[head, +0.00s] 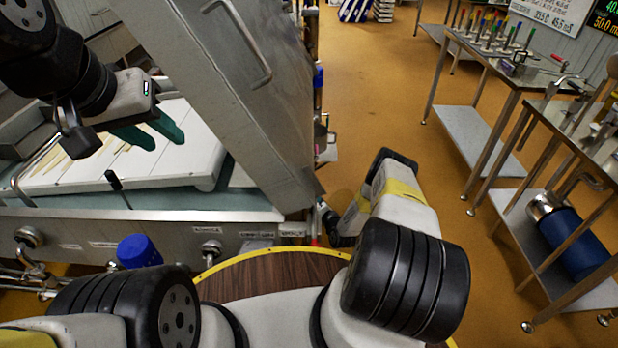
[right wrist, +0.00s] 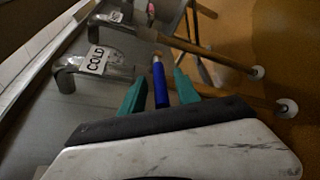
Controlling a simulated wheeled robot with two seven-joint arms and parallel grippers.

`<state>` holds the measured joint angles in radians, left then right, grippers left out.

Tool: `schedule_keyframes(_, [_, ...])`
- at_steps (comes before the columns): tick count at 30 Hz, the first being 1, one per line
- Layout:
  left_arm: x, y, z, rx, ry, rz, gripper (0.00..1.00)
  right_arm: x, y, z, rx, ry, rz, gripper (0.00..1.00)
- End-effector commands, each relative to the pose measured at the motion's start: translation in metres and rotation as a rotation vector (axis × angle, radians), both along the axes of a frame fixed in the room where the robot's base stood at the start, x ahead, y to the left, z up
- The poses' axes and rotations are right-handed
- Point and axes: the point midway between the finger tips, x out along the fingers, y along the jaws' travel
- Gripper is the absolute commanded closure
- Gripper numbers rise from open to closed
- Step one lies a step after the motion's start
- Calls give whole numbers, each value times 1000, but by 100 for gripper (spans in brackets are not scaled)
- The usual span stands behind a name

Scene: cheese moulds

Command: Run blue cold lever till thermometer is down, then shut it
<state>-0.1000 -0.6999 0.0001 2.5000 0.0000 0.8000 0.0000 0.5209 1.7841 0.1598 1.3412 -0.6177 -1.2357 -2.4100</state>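The blue lever (right wrist: 160,84) stands near a plate reading COLD (right wrist: 97,60) in the right wrist view. My right gripper (right wrist: 159,82) is open, with one teal finger on each side of the lever. Small gaps show between the fingers and the lever, so I see no clear grip. My left gripper (head: 167,143) is open and empty above the white draining table with pale strips. I cannot make out a thermometer for certain in either view.
A steel vat front (head: 75,232) with valves and labels runs along the left. A large tilted steel panel (head: 220,75) stands beside my right arm. A blue cap (head: 138,252) is close to my body. Steel tables (head: 490,50) stand right. Open floor (head: 375,90) lies between.

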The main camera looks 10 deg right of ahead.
Motion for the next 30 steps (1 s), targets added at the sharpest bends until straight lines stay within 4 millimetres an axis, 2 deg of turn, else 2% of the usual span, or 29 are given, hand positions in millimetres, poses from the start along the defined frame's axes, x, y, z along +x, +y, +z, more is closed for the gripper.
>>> schedule_keyframes(9, [0,0,0,0,0,0,64,3,0,-1,0,1,-1,64])
schedule_keyframes(15, [0,0,0,0,0,0,64,3,0,-1,0,1,-1,100])
schedule_keyframes(30, [0,0,0,0,0,0,64,3,0,-1,0,1,-1,100])
